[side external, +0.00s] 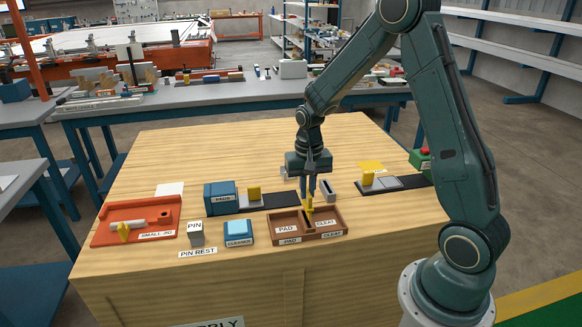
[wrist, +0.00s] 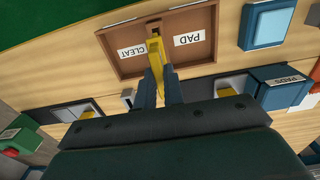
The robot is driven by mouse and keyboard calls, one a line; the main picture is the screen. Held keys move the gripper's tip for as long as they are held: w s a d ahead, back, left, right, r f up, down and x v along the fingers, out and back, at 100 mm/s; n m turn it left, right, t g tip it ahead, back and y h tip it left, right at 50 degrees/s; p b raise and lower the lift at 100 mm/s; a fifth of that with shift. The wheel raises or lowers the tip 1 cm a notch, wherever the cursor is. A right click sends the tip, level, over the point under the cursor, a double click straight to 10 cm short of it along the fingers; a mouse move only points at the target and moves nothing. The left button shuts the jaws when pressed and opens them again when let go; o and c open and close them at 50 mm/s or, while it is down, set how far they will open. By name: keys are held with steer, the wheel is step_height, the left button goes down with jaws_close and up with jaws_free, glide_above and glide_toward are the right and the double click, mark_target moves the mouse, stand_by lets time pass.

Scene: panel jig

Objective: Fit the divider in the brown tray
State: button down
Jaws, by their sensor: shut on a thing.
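The brown tray (side external: 341,228) lies on the wooden bench, with PAD and CLEAT labels inside; it also shows in the wrist view (wrist: 105,48). My gripper (side external: 309,194) is above the tray's middle, shut on a yellow piece (side external: 309,206), which I take to be the divider. In the wrist view the yellow piece (wrist: 156,58) runs from between my fingers (wrist: 158,88) to the tray's middle, between the two labels. A small dark spot shows at its far end. I cannot tell whether its lower edge is seated or just above the floor.
A blue cleaner box (side external: 238,232) and a grey pin block (side external: 195,233) stand left of the tray. A red jig (side external: 137,222) is farther left. Behind are a blue pads box (side external: 220,198) and dark strips with yellow pieces (side external: 368,179).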

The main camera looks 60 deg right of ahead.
mark_target(307, 204)
steer(key=shift+f, duration=0.45)
steer(key=shift+f, duration=2.05)
stand_by(1.7)
steer(key=c, duration=1.4)
jaws_free()
steer(key=shift+c, duration=0.2)
steer(key=shift+r, duration=0.1)
step_height(307, 204, up, 13)
steer(key=shift+f, duration=0.2)
steer(key=shift+r, duration=0.5)
